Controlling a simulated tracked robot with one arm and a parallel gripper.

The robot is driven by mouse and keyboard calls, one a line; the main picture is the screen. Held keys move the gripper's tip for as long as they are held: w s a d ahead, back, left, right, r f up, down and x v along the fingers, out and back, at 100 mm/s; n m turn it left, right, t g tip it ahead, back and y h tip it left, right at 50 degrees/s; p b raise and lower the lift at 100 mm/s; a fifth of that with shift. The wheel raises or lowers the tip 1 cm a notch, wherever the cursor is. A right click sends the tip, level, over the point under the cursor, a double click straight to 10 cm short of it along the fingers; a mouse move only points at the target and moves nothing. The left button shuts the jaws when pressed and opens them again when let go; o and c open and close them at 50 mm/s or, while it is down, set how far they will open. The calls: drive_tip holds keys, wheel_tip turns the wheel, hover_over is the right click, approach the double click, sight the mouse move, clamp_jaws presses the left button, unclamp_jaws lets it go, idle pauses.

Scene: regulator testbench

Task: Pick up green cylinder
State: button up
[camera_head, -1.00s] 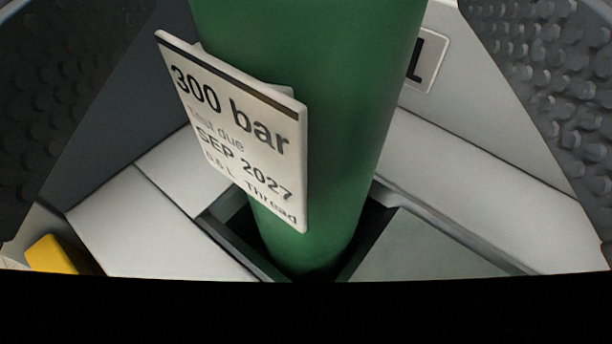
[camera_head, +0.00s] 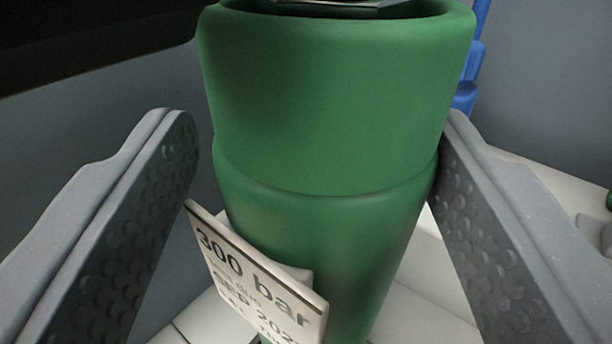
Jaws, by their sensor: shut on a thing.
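The green cylinder (camera_head: 330,110) stands large in the middle of the view, with its wide collar and dark opening at the top. A white tag (camera_head: 258,275) reading "300 bar" hangs on its front, slightly tilted. My gripper (camera_head: 313,118) has one textured grey finger on each side of the cylinder and is shut on it around the collar. The right finger meets the collar's edge, while the left finger's contact is not clear in the picture. The cylinder's base is out of view.
A blue object (camera_head: 467,70) stands behind the cylinder at the upper right. A pale surface (camera_head: 425,285) lies below, with a small grey and green item (camera_head: 597,232) at the right edge. A dark panel (camera_head: 90,40) fills the upper left.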

wheel_tip(320, 180, up, 10)
drive_tip(key=p, duration=0.3)
drive_tip(key=shift+r, duration=0.2)
drive_tip(key=shift+a, duration=0.1)
